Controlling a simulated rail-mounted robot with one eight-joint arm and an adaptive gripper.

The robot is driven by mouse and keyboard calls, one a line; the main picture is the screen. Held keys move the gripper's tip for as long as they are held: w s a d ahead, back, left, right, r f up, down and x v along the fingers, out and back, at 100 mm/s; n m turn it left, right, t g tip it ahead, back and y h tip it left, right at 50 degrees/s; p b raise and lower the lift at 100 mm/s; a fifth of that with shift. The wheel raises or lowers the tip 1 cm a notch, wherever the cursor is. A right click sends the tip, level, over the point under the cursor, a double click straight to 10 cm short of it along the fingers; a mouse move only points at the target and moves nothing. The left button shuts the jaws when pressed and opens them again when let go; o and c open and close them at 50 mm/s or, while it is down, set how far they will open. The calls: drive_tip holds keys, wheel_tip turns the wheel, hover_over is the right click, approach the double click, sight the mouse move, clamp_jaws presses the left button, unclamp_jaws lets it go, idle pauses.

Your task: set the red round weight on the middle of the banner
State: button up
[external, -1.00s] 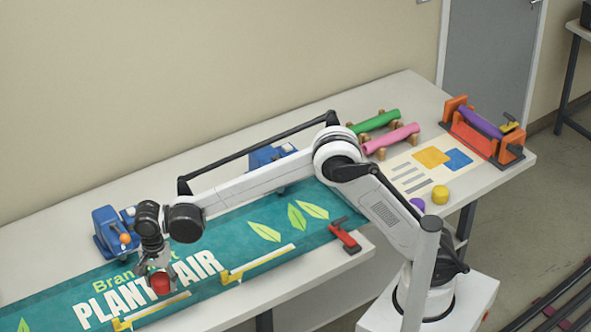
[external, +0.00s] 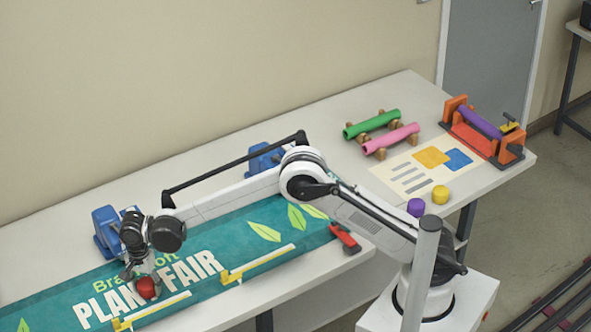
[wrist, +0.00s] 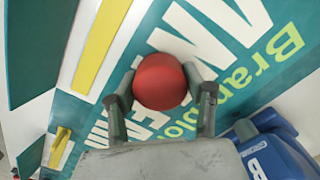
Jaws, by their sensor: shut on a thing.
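The red round weight (external: 147,288) is between the fingers of my gripper (external: 143,281), over the lettering of the teal banner (external: 240,222). In the wrist view the red weight (wrist: 161,82) sits between both fingertips of my gripper (wrist: 161,90), which is shut on it. The banner (wrist: 270,85) with its white and green letters shows beneath. I cannot tell whether the weight touches the banner or hangs just above it. Part of the lettering is hidden by my gripper and the weight.
Blue clamp-like devices (external: 106,232) stand along the banner's back edge. Yellow-and-white strips (external: 258,263) lie along its front edge. A red tool (external: 345,238) is at its right. Purple (external: 416,207) and yellow weights (external: 440,194) stand by a printed sheet (external: 385,174). Green and pink rolls (external: 372,123) lie behind.

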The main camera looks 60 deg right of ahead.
sight(133, 292)
drive_tip(key=shift+f, duration=0.2)
drive_tip(key=o, duration=1.5)
wheel_tip(133, 292, up, 12)
drive_tip(key=shift+r, duration=0.15)
